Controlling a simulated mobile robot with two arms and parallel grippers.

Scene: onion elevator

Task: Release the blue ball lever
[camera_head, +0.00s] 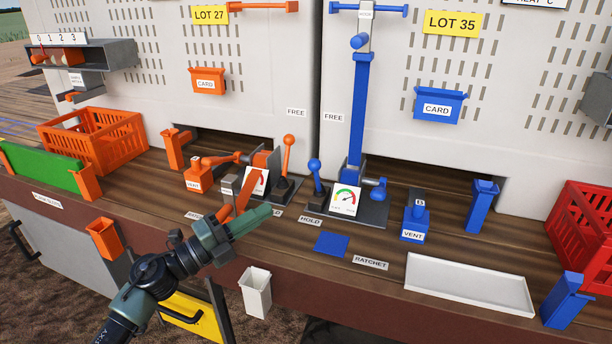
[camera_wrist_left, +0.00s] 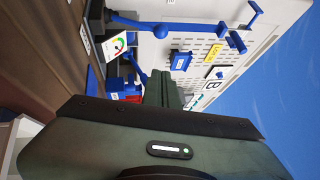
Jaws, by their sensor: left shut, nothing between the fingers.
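The blue ball lever (camera_head: 315,166) stands nearly upright on the dark base plate of the blue machine, left of its gauge (camera_head: 346,198). A HOLD label (camera_head: 310,220) lies in front of it. My left gripper (camera_head: 266,211) is shut and empty, in front and to the left of the lever in the picture, apart from it. In the left wrist view my fingers (camera_wrist_left: 164,88) point toward the blue machine, whose gauge (camera_wrist_left: 117,43) shows at upper left. A blue rod near that gauge may be the lever; I cannot tell. My right gripper is not in view.
An orange machine with its own ball lever (camera_head: 288,141) stands close behind my left gripper. The tall blue post (camera_head: 359,110) rises behind the blue gauge. A blue VENT block (camera_head: 415,227), a RATCHET label (camera_head: 370,262) and a white tray (camera_head: 468,284) are to the right.

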